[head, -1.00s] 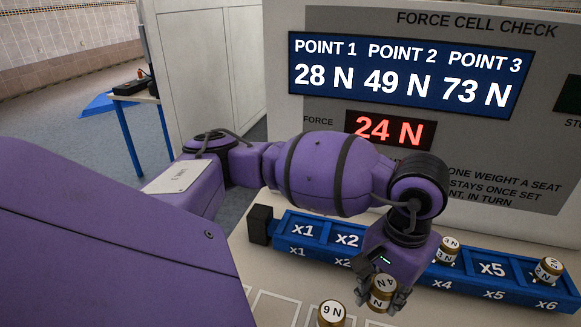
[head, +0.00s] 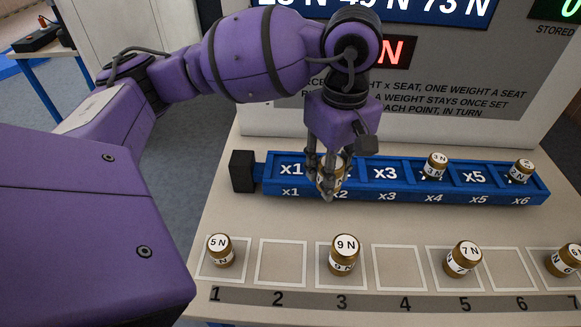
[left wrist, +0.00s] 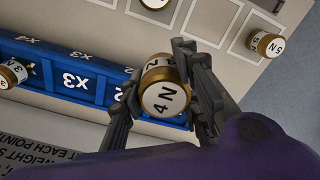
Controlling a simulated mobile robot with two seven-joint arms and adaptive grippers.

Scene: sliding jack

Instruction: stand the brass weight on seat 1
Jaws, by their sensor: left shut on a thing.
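My left gripper (head: 328,190) is shut on a brass weight (head: 331,176), and its fingers cover much of it. In the left wrist view the weight (left wrist: 164,92) lies between the fingers, with "4 N" on its top. It appears over the x2 part of the blue rail (head: 385,198); I cannot tell whether it touches. Seat x1 (head: 291,170), at the rail's left end, looks empty. Seat x2 is mostly hidden by the gripper and weight. My right gripper is not in view.
A 3 N weight (head: 436,166) stands on x4 and a 2 N weight (head: 520,171) on x6; x3 and x5 are empty. In front, a 5 N weight (head: 221,251), a 9 N weight (head: 344,255) and a 7 N weight (head: 463,258) stand on marked squares. A panel rises behind.

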